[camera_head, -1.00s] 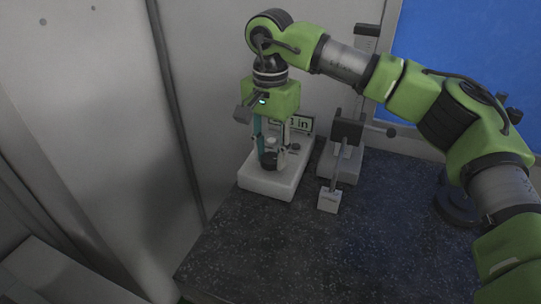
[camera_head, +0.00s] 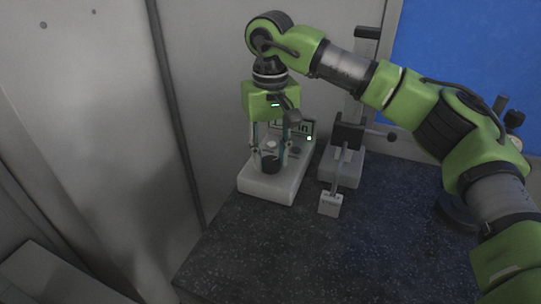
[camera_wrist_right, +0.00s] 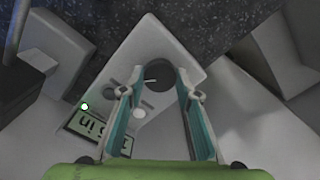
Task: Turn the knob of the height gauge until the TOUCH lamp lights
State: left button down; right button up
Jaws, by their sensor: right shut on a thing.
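The white instrument base (camera_head: 262,188) stands on the dark speckled bench and carries a round black knob (camera_head: 271,165). The knob also shows in the right wrist view (camera_wrist_right: 162,82), with a white line on its top. My right gripper (camera_head: 270,156) points down and is shut on the knob, one finger on each side. The display (camera_wrist_right: 88,130) ends in "in"; its digits are partly hidden. A small lamp (camera_head: 309,138) beside it glows whitish green, also in the wrist view (camera_wrist_right: 85,106); its label is not readable. My left gripper is not in view.
A grey stand (camera_head: 342,168) with a dark slider and side knob is close on the right. A pale block (camera_head: 330,204) is in front of it. A wall panel (camera_head: 110,120) rises close on the left. The front bench top (camera_head: 290,250) is clear.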

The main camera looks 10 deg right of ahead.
aim_at(271, 161)
jog(key=shift+r+n, duration=0.15)
jog(key=shift+n, duration=0.65)
jog(key=shift+w, duration=0.1)
jog(key=o, duration=1.1)
notch_tip(271, 161, up, 12)
dwell(0.3)
